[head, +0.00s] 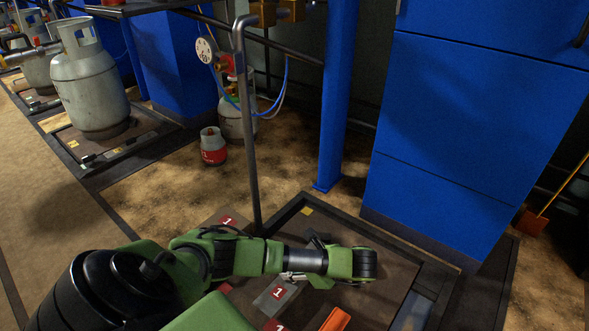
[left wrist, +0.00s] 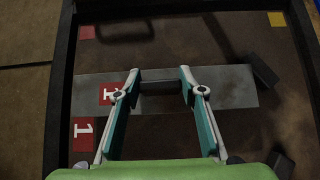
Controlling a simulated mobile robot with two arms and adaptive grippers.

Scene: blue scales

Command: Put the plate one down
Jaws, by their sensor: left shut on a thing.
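Plate one (head: 264,303) is a flat grey strip with a red "1" label. In the left wrist view the plate (left wrist: 230,88) lies crosswise under my fingers. My left gripper (left wrist: 160,82) is shut on a dark raised part at the plate's middle. In the head view the arm hides most of the grip and part of the plate. The plate is over the dark, framed platform (head: 400,247); I cannot tell whether it touches it. A second red "1" mark (left wrist: 86,134) lies beside the plate. My right gripper is not in view.
Dark blocks (left wrist: 264,70) lie near the plate's right end. An orange piece (head: 336,320) is at the bottom. A grey pole (head: 251,150) rises behind my arm. A blue cabinet (head: 470,130) stands to the right. Gas cylinders (head: 90,90) stand at upper left.

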